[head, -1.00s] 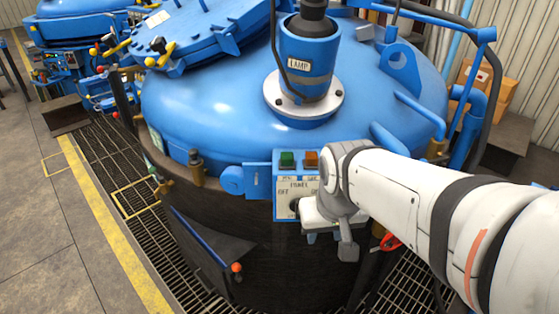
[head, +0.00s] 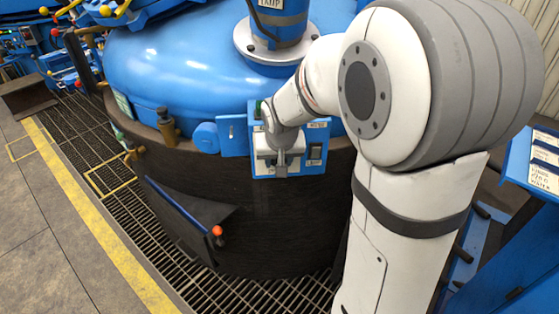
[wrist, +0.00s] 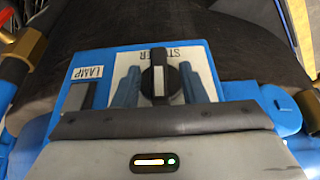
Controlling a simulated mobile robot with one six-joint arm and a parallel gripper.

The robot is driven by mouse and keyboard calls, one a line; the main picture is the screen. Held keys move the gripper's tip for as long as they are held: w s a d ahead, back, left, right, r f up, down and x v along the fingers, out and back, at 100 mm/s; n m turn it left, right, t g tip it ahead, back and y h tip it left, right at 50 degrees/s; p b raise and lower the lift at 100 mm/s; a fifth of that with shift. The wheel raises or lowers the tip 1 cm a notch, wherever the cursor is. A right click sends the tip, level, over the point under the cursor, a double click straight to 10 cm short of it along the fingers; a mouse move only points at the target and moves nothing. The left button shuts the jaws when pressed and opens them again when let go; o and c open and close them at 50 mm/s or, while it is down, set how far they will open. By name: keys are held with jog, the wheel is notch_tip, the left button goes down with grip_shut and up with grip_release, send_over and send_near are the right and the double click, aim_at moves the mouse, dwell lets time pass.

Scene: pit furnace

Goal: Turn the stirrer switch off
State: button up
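The stirrer switch (wrist: 159,80) is a black rotary knob with a white line, on a white plate whose partly covered label reads upside down in the wrist view. Its white line runs straight up and down there. My gripper (wrist: 162,68) has its two blue fingers one on each side of the knob, with a visible gap on both sides; it is open. In the head view, my gripper (head: 272,158) is at the left part of the blue control panel (head: 289,170) and hides the knob.
A dark lamp rocker (head: 315,152) is beside the knob on the same panel; its label (wrist: 88,72) shows in the wrist view. The panel is on the dark furnace wall (head: 265,225) below the blue lid (head: 165,65). An orange-knobbed lever (head: 217,231) sticks out lower left.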

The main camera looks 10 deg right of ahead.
jog(key=shift+w+f, duration=0.2)
jog(key=shift+f, duration=0.3)
jog(key=shift+d, duration=0.1)
grip_shut()
